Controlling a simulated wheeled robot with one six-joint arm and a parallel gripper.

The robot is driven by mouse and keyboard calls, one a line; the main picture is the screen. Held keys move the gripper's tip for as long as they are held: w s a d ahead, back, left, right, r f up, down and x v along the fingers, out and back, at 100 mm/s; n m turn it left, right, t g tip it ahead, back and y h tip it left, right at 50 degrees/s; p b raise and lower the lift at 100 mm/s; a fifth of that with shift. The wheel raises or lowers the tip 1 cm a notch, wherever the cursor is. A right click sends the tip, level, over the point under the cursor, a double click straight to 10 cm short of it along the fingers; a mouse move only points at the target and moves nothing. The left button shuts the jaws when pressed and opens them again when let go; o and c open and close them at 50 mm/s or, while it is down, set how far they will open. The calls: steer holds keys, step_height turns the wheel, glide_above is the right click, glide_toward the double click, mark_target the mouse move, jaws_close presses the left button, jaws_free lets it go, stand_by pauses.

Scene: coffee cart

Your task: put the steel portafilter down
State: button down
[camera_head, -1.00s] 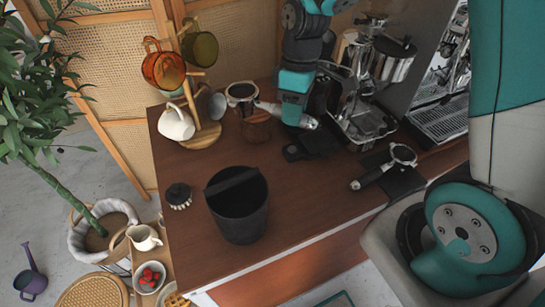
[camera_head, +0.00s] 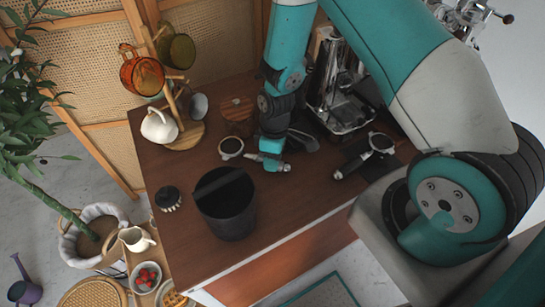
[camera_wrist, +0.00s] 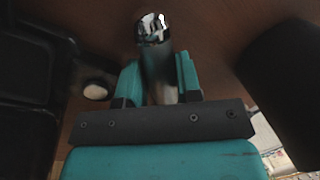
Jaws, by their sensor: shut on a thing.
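The steel portafilter (camera_head: 231,148) is in my gripper (camera_head: 269,158), low over the brown counter (camera_head: 205,165). Its round basket points left and its steel handle sticks out to the right of my gripper. In the wrist view my gripper (camera_wrist: 158,85) is shut on the shiny handle (camera_wrist: 155,55), with a teal finger on each side. I cannot tell whether the portafilter touches the counter. A second portafilter (camera_head: 379,142) with a dark handle lies to the right on a black mat (camera_head: 352,149).
The black bin with a crossbar (camera_head: 228,215) stands close in front of the held portafilter. The mug tree (camera_head: 187,135) and a brush (camera_head: 168,198) are left. The espresso machine (camera_head: 342,112) is at the back right.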

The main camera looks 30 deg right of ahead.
steer(key=shift+f, duration=0.15)
steer(key=shift+f, duration=0.2)
steer(key=c, duration=0.8)
jaws_free()
steer(key=shift+r, duration=0.15)
step_height(320, 180, up, 11)
steer(key=w+d+b, duration=0.2)
steer(key=b, duration=0.2)
steer(key=s+a+r+y, duration=0.1)
steer(key=s+a+r, duration=0.2)
steer(key=s+r, duration=0.3)
steer(key=s+a+r+m+t+y, duration=0.1)
steer(key=s+a+r, duration=0.3)
steer(key=s+r, duration=0.2)
steer(key=s+a+r+m, duration=0.1)
steer(key=s+a+r, duration=0.2)
steer(key=s+r, duration=0.4)
steer(key=shift+s+a+r+t+y, duration=0.1)
steer(key=shift+a+r+t+y, duration=0.2)
steer(key=shift+a+r+y, duration=0.1)
